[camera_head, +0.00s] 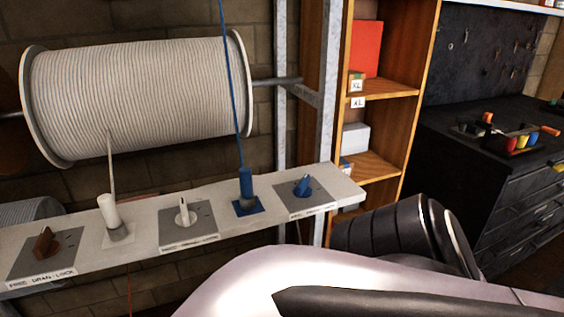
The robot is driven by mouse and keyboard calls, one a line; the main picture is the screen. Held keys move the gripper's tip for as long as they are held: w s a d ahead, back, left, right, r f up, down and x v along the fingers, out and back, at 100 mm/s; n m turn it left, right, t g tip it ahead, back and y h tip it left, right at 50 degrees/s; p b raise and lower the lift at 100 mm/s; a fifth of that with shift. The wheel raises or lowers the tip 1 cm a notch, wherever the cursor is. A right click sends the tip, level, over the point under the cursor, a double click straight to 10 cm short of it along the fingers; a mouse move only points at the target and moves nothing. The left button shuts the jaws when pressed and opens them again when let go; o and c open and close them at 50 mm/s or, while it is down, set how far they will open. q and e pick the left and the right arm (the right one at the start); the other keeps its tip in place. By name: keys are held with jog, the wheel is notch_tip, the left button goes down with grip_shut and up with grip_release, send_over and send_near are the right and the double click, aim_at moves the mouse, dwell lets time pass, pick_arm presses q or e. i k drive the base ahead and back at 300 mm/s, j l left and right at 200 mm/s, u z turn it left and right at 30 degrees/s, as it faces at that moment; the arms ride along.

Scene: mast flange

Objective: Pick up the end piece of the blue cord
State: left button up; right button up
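A blue cord (231,85) hangs down from above the top of the picture, in front of the large white spool. At its lower end is a blue cylindrical end piece (246,183). The end piece stands upright on a small blue-edged square plate on the white shelf board (345,176), with a grey part at its base. Neither of my grippers shows. A pale arm link of mine fills the lower right of the view, below and to the right of the end piece.
A large spool of white cord (135,95) hangs behind the board. The board also carries a white end piece (110,212), a brown knob (44,244), a white knob (184,212) and a blue knob (302,186). Wooden shelves (380,88) and a dark workbench (480,175) stand at right.

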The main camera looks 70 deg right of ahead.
aim_at(248, 201)
jog(key=z, duration=1.95)
jog(key=l, duration=0.35)
jog(key=i+l+z, duration=0.15)
jog(key=l, duration=0.15)
jog(key=k, duration=0.05)
